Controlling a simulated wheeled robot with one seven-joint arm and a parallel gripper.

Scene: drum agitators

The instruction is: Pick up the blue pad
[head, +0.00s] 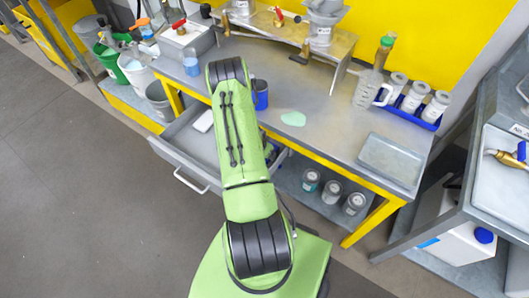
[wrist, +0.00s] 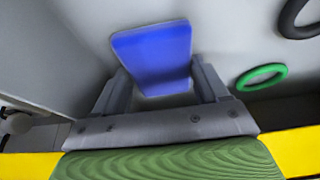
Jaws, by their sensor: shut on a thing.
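The blue pad (wrist: 152,52) is a flat rectangular block in the wrist view, between the two grey fingers of my gripper (wrist: 163,78). The fingers are closed on its sides near its lower end, and its far end sticks out beyond them. Behind it is a plain grey surface, and I cannot tell whether the pad touches it.
A green ring (wrist: 261,77) and a dark ring (wrist: 300,18) lie right of the pad. A white item (head: 204,121) lies in the drawer. On the bench (head: 330,125) are a blue mug (head: 262,95), a pale green patch (head: 293,118) and a shallow grey tray (head: 389,160).

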